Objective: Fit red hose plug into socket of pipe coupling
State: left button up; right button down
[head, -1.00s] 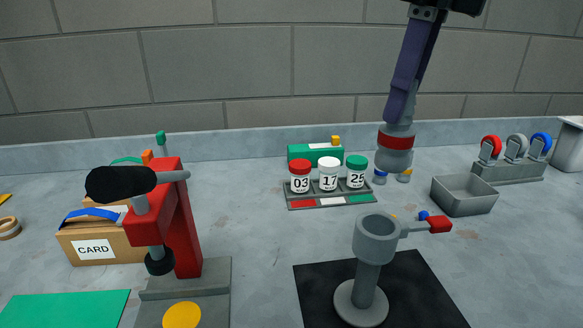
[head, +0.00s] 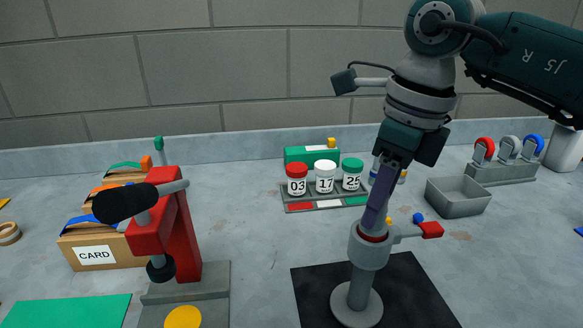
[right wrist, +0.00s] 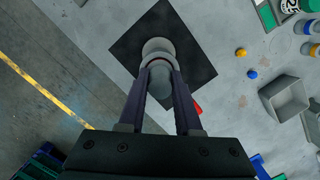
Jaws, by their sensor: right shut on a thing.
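The pipe coupling (head: 368,258) is a grey upright cup on a stem with a round base, with a side arm ending in a red lever (head: 431,230). It stands on a black mat (head: 420,300). The grey hose plug with its red band (head: 373,238) sits down in the socket mouth, with the red just showing at the rim. My right gripper (head: 375,226) is shut on the plug from above. In the right wrist view the plug (right wrist: 160,82) lies between the two fingers, over the coupling (right wrist: 156,47). How deep it sits is hidden. My left gripper is out of view.
A red lever press (head: 172,228) stands left on a grey base. Numbered jars (head: 325,177) stand in a rack behind. Table between press and mat is clear.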

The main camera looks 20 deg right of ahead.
jog(key=shift+f, duration=0.15)
jog(key=c, duration=0.6)
grip_release()
